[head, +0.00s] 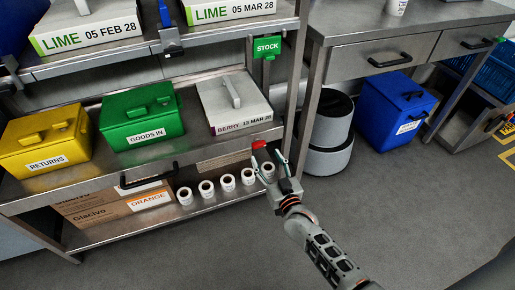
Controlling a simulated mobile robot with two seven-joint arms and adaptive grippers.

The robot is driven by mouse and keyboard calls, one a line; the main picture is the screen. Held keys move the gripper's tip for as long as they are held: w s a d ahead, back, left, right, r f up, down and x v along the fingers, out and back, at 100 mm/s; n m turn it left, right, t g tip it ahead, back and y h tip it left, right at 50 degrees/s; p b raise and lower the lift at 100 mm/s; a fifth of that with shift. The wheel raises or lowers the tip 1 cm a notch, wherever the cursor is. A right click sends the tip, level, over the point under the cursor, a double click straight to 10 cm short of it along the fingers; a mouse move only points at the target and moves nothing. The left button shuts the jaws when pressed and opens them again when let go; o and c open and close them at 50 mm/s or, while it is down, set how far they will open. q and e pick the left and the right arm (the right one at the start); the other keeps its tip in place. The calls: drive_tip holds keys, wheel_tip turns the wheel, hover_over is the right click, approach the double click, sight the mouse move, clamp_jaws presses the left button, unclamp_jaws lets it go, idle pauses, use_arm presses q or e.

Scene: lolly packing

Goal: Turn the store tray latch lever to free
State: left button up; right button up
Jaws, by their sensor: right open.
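A small red lever end (259,144) shows at the right end of the middle shelf's front edge; I take it for the latch lever. Most of the lever's body and its exact angle are hidden or too small to tell. My right gripper (268,158) is open, with its fingers pointing up at the shelf edge. The red end lies close to its fingertips; I cannot tell whether they touch. The tray (60,195) at this level has a black handle (148,178) on its front. My left gripper is not in view.
On the tray level stand a yellow RETURNS box (45,142), a green GOODS IN box (140,117) and a BERRY box (232,102). Several white rolls (206,189) and cartons (110,207) are below. A bench (400,50) stands right, and floor (420,200) is clear in front.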

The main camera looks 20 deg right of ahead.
sight(260, 146)
drive_tip(key=w, duration=0.3)
drive_tip(key=w+b, duration=0.1)
drive_tip(key=shift+w+a+f, duration=0.1)
drive_tip(key=shift+w+f, duration=0.2)
drive_tip(key=shift+w, duration=0.1)
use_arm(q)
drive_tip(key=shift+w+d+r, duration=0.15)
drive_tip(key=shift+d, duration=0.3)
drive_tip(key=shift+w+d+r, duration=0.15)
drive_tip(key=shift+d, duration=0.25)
use_arm(e)
drive_tip(key=shift+w+r, duration=0.2)
drive_tip(key=shift+w, duration=0.55)
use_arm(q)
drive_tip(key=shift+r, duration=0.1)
use_arm(e)
drive_tip(key=c, duration=1.1)
